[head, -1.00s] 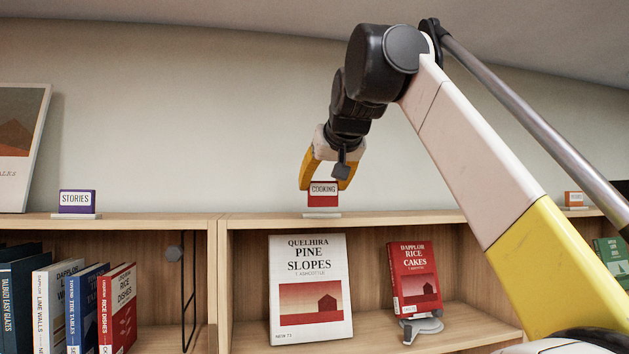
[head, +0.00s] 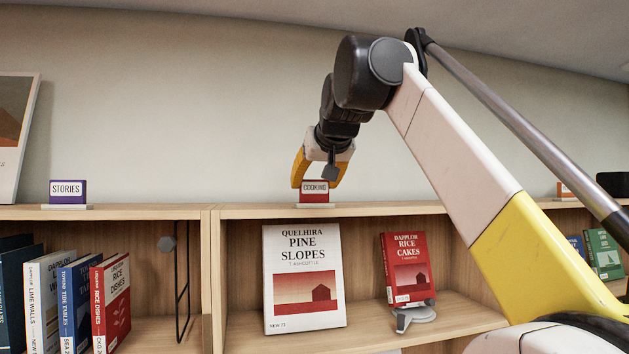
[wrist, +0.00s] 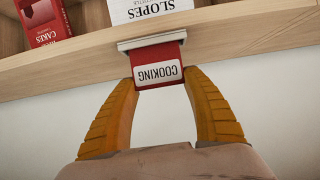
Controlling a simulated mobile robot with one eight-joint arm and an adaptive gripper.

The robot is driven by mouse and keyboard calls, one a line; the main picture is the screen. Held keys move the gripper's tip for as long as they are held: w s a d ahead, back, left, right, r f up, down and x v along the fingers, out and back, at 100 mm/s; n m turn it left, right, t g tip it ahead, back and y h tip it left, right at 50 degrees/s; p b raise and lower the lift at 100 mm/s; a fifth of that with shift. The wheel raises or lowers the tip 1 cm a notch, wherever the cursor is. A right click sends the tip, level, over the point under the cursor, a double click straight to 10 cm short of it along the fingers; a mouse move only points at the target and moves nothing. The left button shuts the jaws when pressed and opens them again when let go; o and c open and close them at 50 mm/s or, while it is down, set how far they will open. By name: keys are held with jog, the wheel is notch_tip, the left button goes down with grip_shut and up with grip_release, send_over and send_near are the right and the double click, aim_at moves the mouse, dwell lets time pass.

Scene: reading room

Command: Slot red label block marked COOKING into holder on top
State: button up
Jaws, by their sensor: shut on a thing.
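The red label block marked COOKING (head: 314,191) is upright at the top of the middle bookcase. In the wrist view the block (wrist: 159,75) appears upside down between my gripper's two yellow fingers. My gripper (wrist: 163,92) is shut on the block's sides; in the head view it comes down from above (head: 315,185). The pale holder (wrist: 152,40) sits at the shelf top's edge, right against the block's lower end. Whether the block is fully seated in its slot cannot be told.
A purple STORIES block (head: 68,190) stands in its own holder at the left. Below are the Pine Slopes book (head: 304,280), the red Rice Cakes book (head: 408,270) and several upright books (head: 65,305). A picture (head: 14,135) leans at the far left. The shelf top between the labels is clear.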

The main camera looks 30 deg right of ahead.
jog(key=o, duration=1.4)
jog(key=shift+c, duration=0.2)
jog(key=v, duration=1.2)
jog(key=shift+s, duration=0.1)
jog(key=s+a+f+n+g+y+b, duration=0.1)
jog(key=a+f+b, duration=0.2)
jog(key=f+b, duration=1.05)
jog(key=s+a+f+g+b, duration=0.1)
jog(key=a+f+b, duration=0.3)
jog(key=f, duration=1.8)
jog(key=a+f+n+y+b, duration=0.1)
jog(key=a+f+b, duration=0.1)
jog(key=f+b, duration=1.2)
jog(key=s+a+f+g+b, duration=0.1)
jog(key=s+f+b, duration=0.4)
jog(key=f, duration=1.3)
jog(key=s+a+f+y+b, duration=0.1)
jog(key=s+a+f+b, duration=0.2)
jog(key=f, duration=1.5)
jog(key=s+a+f+n+g+b, duration=0.1)
jog(key=s+f+b, duration=0.6)
jog(key=f, duration=1.1)
jog(key=shift+a+f+g+b, duration=0.3)
jog(key=shift+a+b, duration=0.1)
jog(key=shift+a, duration=0.25)
